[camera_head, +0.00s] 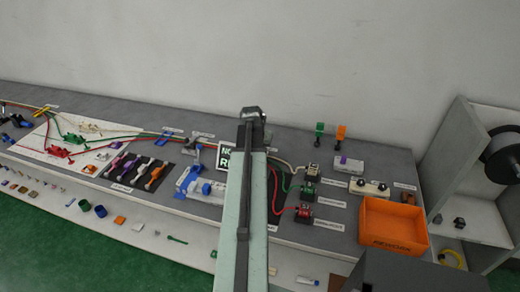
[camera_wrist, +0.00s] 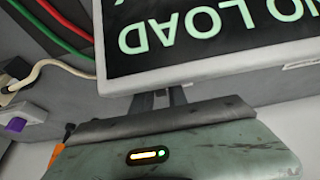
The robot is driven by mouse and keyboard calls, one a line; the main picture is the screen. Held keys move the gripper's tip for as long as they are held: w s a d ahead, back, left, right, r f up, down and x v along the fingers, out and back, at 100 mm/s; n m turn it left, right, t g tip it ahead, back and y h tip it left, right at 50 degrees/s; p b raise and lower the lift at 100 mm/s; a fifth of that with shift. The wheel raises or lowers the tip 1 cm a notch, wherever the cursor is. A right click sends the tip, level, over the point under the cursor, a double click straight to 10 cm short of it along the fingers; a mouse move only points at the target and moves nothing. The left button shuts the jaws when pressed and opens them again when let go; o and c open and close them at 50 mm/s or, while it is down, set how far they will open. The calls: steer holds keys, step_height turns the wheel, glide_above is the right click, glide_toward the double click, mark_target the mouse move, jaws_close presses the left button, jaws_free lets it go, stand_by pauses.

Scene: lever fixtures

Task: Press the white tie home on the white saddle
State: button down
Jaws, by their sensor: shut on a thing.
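My gripper (camera_wrist: 160,99) shows as two dark fingers in the wrist view, running from my grey-green gripper body to the edge of a NO LOAD sign (camera_wrist: 215,30). Its fingertips are hidden behind the sign's edge. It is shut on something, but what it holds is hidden. In the head view my arm covers the gripper. A small pale fixture (camera_head: 88,127) stands on the white board at the left, near green and red ones, and may be the white saddle. I cannot make out the white tie in either view.
The sign (camera_head: 223,155) stands close beside my arm in the head view. Right of my arm, green, red and white cables run to several connectors (camera_head: 307,190). An orange bin (camera_head: 392,202) stands at the counter's right. A blue fixture (camera_head: 190,180) is left of my arm.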

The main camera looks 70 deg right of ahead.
steer(key=shift+f, duration=0.1)
steer(key=c, duration=0.7)
jaws_free()
steer(key=shift+c, duration=0.2)
steer(key=shift+r+p, duration=3.5)
